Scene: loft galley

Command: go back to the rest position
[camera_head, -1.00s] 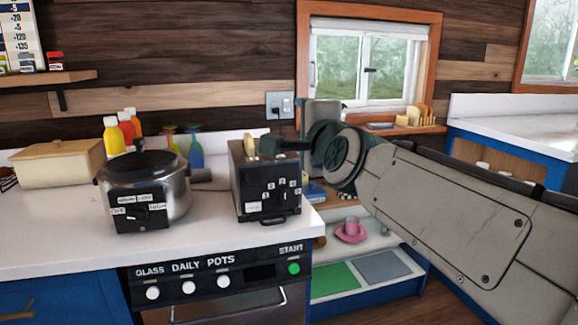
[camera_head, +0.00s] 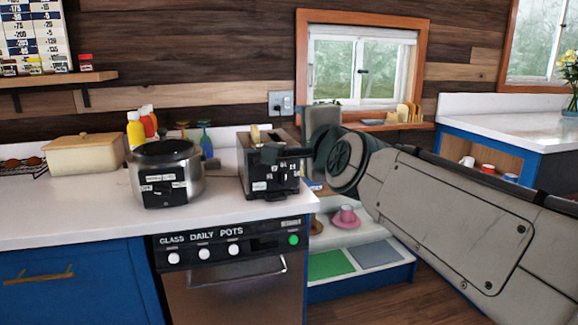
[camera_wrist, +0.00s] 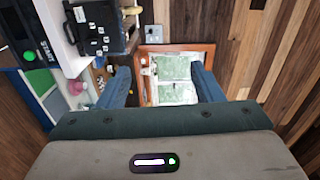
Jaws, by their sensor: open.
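My gripper shows in the wrist view (camera_wrist: 160,88) with its two blue-grey fingers spread apart and nothing between them. Through the gap I see the window and the wall. In the head view my arm reaches in from the right, and its dark end (camera_head: 270,153) overlaps the black toaster (camera_head: 262,183) in the picture. The fingers are hard to make out there. The toaster stands on the white counter with a slice of bread (camera_head: 255,135) showing at its top.
A silver cooker (camera_head: 200,185) and a cream bread box (camera_head: 88,155) stand on the counter (camera_head: 60,210). A pink cup and saucer (camera_head: 346,216) sit on a lower shelf. A toast rack (camera_head: 408,112) stands at the window (camera_head: 360,65). Floor (camera_head: 420,295) shows right of the cabinets.

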